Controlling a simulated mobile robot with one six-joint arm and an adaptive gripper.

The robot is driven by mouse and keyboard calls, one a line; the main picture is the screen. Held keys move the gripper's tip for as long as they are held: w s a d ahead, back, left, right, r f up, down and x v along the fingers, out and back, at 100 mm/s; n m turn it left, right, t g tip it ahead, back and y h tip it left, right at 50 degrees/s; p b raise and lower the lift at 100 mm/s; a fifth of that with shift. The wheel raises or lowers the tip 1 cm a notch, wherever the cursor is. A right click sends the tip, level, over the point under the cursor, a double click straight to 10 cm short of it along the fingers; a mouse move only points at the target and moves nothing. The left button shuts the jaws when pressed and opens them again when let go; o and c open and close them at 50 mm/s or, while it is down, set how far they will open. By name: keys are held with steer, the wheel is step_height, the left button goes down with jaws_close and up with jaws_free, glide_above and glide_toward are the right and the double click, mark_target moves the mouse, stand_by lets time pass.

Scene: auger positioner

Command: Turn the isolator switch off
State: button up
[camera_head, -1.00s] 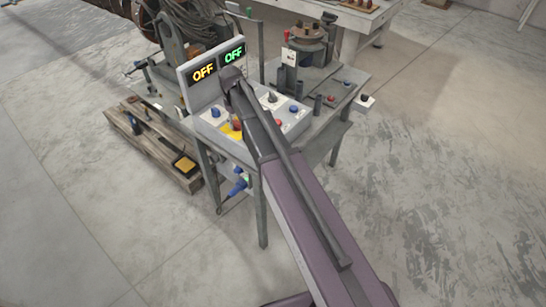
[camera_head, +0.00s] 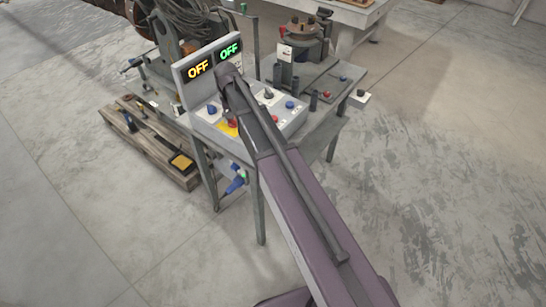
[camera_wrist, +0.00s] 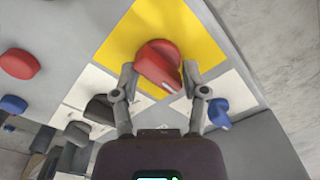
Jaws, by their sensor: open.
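The isolator switch is a red rotary knob (camera_wrist: 158,62) on a yellow plate (camera_wrist: 205,42), seen at the top middle of the wrist view. Its grip looks slanted in that view. In the head view the red knob (camera_head: 232,123) shows beside my arm on the grey control box. My gripper (camera_wrist: 160,72) is open, with one finger on each side of the knob's lower part. I cannot tell whether either finger touches it.
Two displays, yellow (camera_head: 198,68) and green (camera_head: 229,49), both read OFF. Blue knob (camera_wrist: 218,112), black knob (camera_wrist: 100,108) and red button (camera_wrist: 20,63) sit close by on the box. A wooden pallet (camera_head: 150,150) lies left of the bench. Floor at right is clear.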

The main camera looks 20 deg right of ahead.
steer(key=m, duration=0.9)
step_height(320, 180, up, 14)
steer(key=p, duration=1.4)
steer(key=s+d+f+n+b, duration=0.2)
steer(key=s+f+n+b, duration=0.1)
steer(key=s, duration=0.4)
steer(key=s+d+f+n+b, duration=0.3)
steer(key=s+f+b, duration=0.2)
steer(key=s, duration=0.3)
steer(key=s+d+f+n+b, duration=0.3)
steer(key=s+f+n+b, duration=0.1)
steer(key=s, duration=0.3)
steer(key=shift+s+d+f+b, duration=0.25)
steer(key=shift+s+f+b, duration=0.15)
steer(key=shift+f+b, duration=0.1)
stand_by(0.4)
